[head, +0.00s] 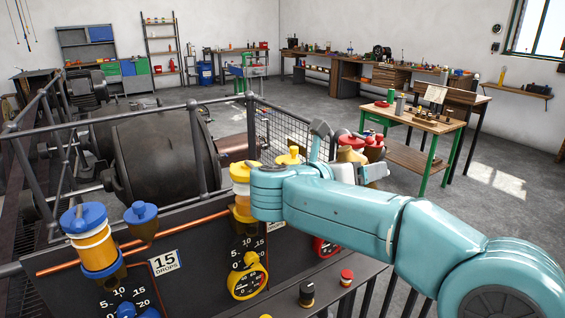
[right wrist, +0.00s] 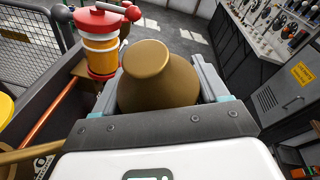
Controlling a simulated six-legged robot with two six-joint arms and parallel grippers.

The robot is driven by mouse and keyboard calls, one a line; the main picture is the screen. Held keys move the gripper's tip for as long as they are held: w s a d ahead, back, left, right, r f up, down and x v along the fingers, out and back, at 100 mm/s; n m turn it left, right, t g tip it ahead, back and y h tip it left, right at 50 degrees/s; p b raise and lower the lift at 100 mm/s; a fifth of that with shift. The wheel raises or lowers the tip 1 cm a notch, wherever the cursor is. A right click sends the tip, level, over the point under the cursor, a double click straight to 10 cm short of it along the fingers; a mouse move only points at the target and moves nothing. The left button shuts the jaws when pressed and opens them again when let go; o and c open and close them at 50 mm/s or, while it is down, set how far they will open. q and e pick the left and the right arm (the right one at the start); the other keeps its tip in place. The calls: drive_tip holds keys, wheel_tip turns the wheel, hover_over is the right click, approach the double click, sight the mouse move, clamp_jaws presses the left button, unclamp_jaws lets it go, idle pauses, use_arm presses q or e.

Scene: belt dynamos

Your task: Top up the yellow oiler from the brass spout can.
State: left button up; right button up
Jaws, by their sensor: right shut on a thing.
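The brass spout can (right wrist: 158,88) fills the middle of the right wrist view, its rounded body between the grey fingers of my right gripper (right wrist: 157,76), which is shut on it. A brass tube like its spout reaches to the left edge there. In the head view my teal right arm crosses from the right and hides most of the can. The yellow oiler (head: 241,174) stands on the dark panel, its right side partly behind my arm. A yellow-lidded cup (head: 288,158) is beside it, its lower part hidden. I cannot tell where the spout tip is. My left gripper is out of view.
A blue oiler (head: 92,240) and blue-lidded cup (head: 142,213) stand left on the panel. A red oiler (right wrist: 101,45) is close to the can. Yellow (head: 247,282) and red dials sit below. A railing (head: 100,113) guards a dark dynamo (head: 165,150) behind.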

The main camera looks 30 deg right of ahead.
sight(359, 156)
drive_tip(key=shift+r, duration=0.2)
idle(0.4)
drive_tip(key=shift+r, duration=0.4)
drive_tip(key=shift+r+n+h+p, duration=0.15)
drive_tip(key=shift+n+h+p, duration=0.15)
drive_tip(key=shift+p, duration=0.05)
idle(1.2)
drive_tip(key=shift+r+n, duration=0.3)
drive_tip(key=shift+r, duration=0.05)
drive_tip(key=shift+r, duration=0.2)
idle(1.5)
drive_tip(key=shift+w+a+r+h+p, duration=0.1)
drive_tip(key=shift+r+h+p, duration=0.2)
drive_tip(key=shift+h, duration=0.1)
drive_tip(key=shift+n, duration=0.3)
